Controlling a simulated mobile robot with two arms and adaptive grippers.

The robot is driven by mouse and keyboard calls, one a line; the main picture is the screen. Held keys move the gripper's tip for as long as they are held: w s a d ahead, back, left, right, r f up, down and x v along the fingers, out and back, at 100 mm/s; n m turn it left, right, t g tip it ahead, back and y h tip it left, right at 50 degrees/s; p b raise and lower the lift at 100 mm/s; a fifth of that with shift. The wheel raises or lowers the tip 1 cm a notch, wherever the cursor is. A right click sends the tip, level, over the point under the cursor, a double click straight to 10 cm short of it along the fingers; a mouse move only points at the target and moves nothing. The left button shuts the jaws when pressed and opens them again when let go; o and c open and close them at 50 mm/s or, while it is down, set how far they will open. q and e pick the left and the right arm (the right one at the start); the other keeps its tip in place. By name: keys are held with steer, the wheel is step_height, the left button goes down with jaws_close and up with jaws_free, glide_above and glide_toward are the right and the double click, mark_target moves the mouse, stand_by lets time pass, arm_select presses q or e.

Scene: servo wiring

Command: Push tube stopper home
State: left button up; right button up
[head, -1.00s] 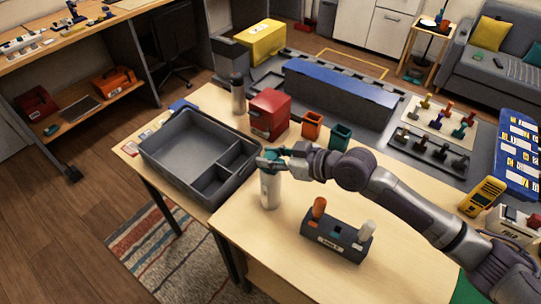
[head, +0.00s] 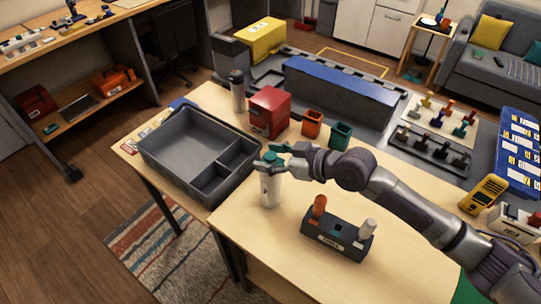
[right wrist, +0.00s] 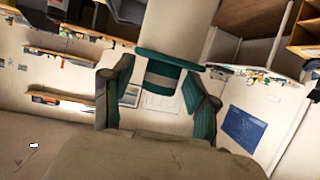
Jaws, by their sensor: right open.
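A white tube (head: 270,188) stands upright on the light wooden table, with a teal stopper (head: 271,157) at its top. My right gripper (head: 269,156) is at the stopper, its fingers spread on either side of it. In the right wrist view, the teal stopper (right wrist: 165,66) lies between the two teal-padded fingers, with visible gaps beside it, and the white tube (right wrist: 181,28) extends beyond it. The gripper is open and holds nothing. How deep the stopper sits in the tube is hard to tell. My left gripper is out of view.
A grey divided tray (head: 190,136) lies just left of the tube. A dark holder (head: 335,236) with orange and white handles stands in front, to the right. A red box (head: 268,112) and orange and teal cups stand behind. The table's front left is clear.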

steer(key=v, duration=1.2)
steer(key=shift+s, duration=0.1)
